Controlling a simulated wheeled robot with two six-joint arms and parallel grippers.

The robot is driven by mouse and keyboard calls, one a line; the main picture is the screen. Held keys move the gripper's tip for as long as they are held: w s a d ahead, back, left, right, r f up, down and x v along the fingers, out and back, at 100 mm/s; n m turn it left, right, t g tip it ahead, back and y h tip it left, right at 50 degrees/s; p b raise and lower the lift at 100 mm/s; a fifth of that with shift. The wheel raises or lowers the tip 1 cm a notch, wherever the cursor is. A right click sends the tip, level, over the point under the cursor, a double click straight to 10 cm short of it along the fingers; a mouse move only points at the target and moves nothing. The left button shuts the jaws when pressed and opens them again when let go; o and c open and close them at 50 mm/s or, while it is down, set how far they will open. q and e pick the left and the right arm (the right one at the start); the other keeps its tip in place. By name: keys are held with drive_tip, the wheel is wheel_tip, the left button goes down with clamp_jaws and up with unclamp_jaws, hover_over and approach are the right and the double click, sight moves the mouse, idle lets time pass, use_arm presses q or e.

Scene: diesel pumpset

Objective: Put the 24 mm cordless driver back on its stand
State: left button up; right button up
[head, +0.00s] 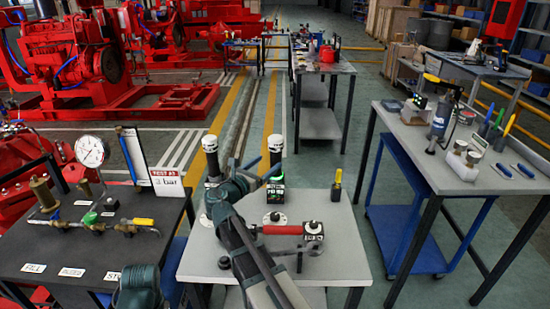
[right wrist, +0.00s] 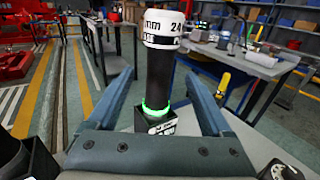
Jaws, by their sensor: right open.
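The 24 mm driver (head: 275,153) has a black body and a white cap marked "24 mm". It stands upright on its small black stand (head: 274,193), which has a ring glowing green. In the right wrist view the driver (right wrist: 158,65) rises from the glowing stand (right wrist: 157,121). My right gripper (head: 258,168) is open, with one finger on each side of the driver; in the right wrist view the gripper (right wrist: 157,79) shows gaps on both sides. A second white-capped driver (head: 211,160) stands to the left.
The light table (head: 345,255) also carries a red-handled tool (head: 283,230) and a yellow-topped tool (head: 337,190). A dark bench with a gauge (head: 92,151) and valves is at left. A grey table (head: 400,125) with several tools is at right. The light table's right front is clear.

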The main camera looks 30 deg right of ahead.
drive_tip(key=shift+v, duration=2.6)
drive_tip(key=shift+d, duration=0.1)
drive_tip(key=x, duration=1.3)
drive_tip(key=shift+w+d, duration=0.2)
drive_tip(key=shift+d, duration=0.1)
